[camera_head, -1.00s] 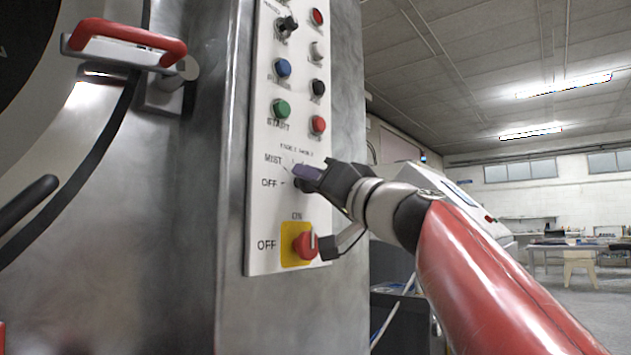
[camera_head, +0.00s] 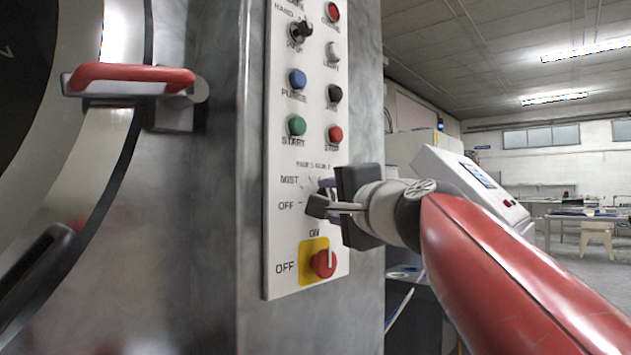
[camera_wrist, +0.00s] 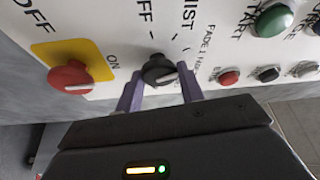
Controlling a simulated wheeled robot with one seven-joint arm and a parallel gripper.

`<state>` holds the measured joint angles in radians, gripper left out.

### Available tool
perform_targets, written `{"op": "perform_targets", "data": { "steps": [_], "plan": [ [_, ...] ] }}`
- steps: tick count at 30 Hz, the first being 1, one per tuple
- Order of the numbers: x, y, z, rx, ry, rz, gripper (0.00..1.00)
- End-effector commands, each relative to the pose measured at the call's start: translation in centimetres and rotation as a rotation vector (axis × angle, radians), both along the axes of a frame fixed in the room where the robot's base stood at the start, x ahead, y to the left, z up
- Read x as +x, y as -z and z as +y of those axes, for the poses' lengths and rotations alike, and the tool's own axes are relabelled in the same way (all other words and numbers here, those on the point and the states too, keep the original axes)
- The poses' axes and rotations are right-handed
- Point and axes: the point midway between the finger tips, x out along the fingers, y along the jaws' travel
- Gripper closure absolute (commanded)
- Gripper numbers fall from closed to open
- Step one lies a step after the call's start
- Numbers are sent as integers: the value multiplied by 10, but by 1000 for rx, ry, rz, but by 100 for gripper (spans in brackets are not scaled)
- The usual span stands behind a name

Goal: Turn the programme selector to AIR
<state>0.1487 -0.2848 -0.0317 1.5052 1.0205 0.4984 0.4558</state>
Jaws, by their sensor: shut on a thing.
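The programme selector (camera_wrist: 158,70) is a round black knob with a pale pointer mark, seen in the wrist view between my gripper's (camera_wrist: 160,82) two purple fingers. The fingers are closed on its sides. In the head view my gripper (camera_head: 326,187) is at the panel's lower part, right of the MIST and OFF labels, and hides most or all of the knob. The white control panel (camera_head: 287,225) carries these labels. I cannot read an AIR label in either view, nor tell clearly which position the pointer is at.
A red main switch (camera_head: 323,264) on a yellow plate sits just below the selector. Green (camera_head: 297,126), blue (camera_head: 297,79) and other buttons are above. A red-handled door latch (camera_head: 130,78) is at left. The hall at right has tables and a console (camera_head: 470,180).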

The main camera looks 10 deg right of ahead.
Motion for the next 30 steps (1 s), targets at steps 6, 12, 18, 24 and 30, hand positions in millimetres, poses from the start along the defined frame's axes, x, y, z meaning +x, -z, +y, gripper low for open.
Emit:
{"op": "perform_targets", "data": {
  "steps": [6,12,18,24,30],
  "plan": [
    [0,-1,-1,165,3,120,85],
    [1,-1,-1,319,2,232,85],
    [1,0,-1,474,1,346,85],
    [1,-1,-1,629,2,458,85],
    [1,-1,-1,783,1,571,85]
  ]
}}
